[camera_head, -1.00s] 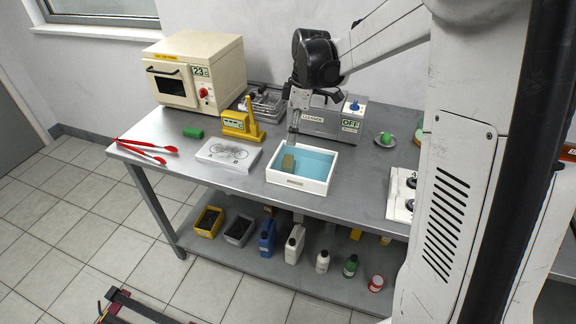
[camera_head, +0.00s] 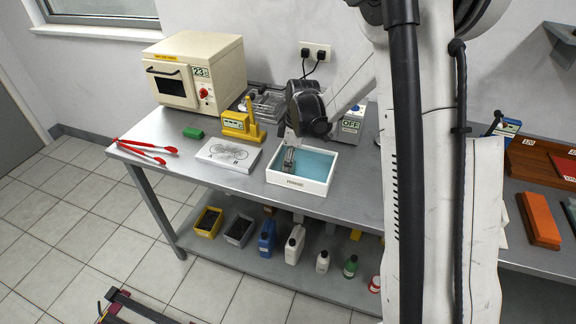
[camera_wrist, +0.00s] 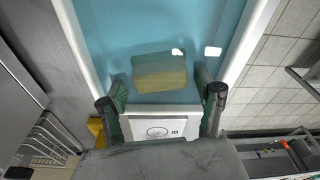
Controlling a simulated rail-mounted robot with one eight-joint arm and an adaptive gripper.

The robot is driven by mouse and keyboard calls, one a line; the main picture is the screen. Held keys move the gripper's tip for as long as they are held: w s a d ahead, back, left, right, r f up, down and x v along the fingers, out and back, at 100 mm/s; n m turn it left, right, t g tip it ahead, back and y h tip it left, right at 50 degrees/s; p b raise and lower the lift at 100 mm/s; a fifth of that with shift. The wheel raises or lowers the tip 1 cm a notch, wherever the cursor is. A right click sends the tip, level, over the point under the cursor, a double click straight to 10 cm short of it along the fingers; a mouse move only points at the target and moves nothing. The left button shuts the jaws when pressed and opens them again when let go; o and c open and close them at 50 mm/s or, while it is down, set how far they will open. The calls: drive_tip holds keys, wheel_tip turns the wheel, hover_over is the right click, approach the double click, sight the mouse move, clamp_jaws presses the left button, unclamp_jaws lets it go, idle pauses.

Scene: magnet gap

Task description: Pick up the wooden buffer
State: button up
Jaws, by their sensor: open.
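A tan block (camera_wrist: 160,72), which looks like the wooden buffer, sits in a white-walled tray (camera_head: 314,189) with a blue, water-like inside. In the wrist view the block lies between and slightly beyond the fingertips of my gripper (camera_wrist: 160,84), with a gap on each side. The gripper is open and holds nothing. In the head view my gripper (camera_head: 289,158) reaches down into the left part of the tray and hides most or all of the block. I cannot tell whether the fingertips are below the surface.
Bottles (camera_head: 295,243) stand on the lower shelf.

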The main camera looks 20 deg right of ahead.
drive_tip(key=shift+a+f, duration=0.1)
drive_tip(key=shift+f, duration=0.6)
drive_tip(key=shift+c, duration=0.4)
drive_tip(key=c, duration=1)
drive_tip(key=shift+o, duration=0.2)
drive_tip(key=shift+r, duration=0.1)
drive_tip(key=shift+r, duration=0.1)
drive_tip(key=shift+r, duration=0.55)
wheel_tip(320, 180, up, 2)
drive_tip(key=shift+r, duration=0.2)
drive_tip(key=s+a+r, duration=0.5)
drive_tip(key=a+r, duration=0.2)
drive_tip(key=a, duration=0.3)
drive_tip(key=shift+s+a, duration=0.15)
drive_tip(key=shift+s, duration=0.1)
